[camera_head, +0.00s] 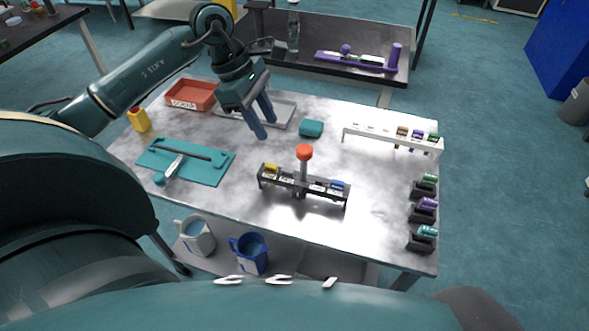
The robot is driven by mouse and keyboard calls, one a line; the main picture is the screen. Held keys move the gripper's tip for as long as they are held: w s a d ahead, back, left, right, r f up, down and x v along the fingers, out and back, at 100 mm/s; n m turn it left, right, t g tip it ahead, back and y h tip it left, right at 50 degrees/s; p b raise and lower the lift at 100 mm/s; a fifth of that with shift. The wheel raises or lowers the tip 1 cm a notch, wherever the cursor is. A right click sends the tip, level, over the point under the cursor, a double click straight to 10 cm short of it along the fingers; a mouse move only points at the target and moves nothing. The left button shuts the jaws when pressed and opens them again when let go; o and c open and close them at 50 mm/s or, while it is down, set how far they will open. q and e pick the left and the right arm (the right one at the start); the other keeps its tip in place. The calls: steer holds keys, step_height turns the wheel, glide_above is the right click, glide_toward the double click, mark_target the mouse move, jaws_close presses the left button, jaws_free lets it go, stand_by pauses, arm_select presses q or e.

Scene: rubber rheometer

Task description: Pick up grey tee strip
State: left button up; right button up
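The grey tee strip (285,184) is a dark grey rack near the middle of the table's front half. An upright post with an orange-red knob (304,152) rises from its middle. It holds small yellow, white and blue pieces. My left gripper (268,129) points down over the table, behind and left of the knob. Its two fingers are apart, with nothing visible between them. It is clear of the strip. My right gripper is not in view.
A teal board with a tool (210,172) lies left; a red tray (189,95), yellow bottle (139,120) and grey tray (284,112) stand behind. A teal block (311,128) and white rack (375,137) are behind the strip. Several small holders (422,212) line the right edge.

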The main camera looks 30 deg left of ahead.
arm_select(q)
steer(key=p, duration=0.1)
glide_above(286, 170)
steer(key=a, duration=0.2)
step_height(286, 170, down, 7)
steer(key=shift+r, duration=0.15)
steer(key=x, duration=0.2)
steer(key=p+x, duration=0.1)
steer(key=x, duration=0.2)
steer(key=shift+s+p, duration=0.15)
steer(key=shift+p, duration=0.15)
jaws_close()
